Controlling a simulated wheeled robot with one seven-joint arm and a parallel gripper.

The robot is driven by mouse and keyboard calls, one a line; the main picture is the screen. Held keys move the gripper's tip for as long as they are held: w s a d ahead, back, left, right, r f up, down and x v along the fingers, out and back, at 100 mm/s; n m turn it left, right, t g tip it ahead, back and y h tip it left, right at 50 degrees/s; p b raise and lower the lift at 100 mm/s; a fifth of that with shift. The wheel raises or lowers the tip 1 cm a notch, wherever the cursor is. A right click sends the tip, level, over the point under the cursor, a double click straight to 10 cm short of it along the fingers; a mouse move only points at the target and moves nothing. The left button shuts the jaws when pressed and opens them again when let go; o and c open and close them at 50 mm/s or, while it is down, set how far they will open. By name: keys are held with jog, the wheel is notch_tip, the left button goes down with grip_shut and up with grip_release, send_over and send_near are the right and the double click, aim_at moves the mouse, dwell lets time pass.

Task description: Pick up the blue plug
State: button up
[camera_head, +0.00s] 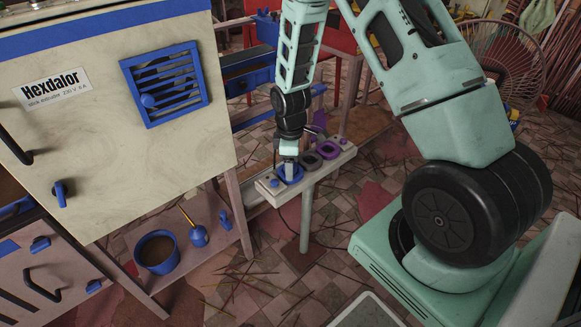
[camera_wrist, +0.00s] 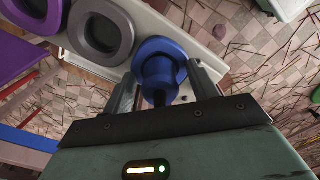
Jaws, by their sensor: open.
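The blue plug (camera_wrist: 158,72) stands at the blue socket (camera_head: 289,175) at the near end of a pale socket strip (camera_head: 263,188). In the wrist view the plug lies between the two fingers of my gripper (camera_wrist: 165,88), with its dark rear end toward the palm. Gaps appear on both sides of it, the fingers being spread. In the head view my gripper (camera_head: 290,166) points down right over the blue socket and hides most of the plug. I cannot tell how deep the plug sits in its socket.
A grey socket (camera_wrist: 101,31) and a purple socket (camera_wrist: 24,10) follow along the strip. A purple part (camera_head: 320,122) rises behind the strip. Sticks litter the tiled floor.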

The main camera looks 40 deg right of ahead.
jog(key=c, duration=1.1)
jog(key=shift+r, duration=0.15)
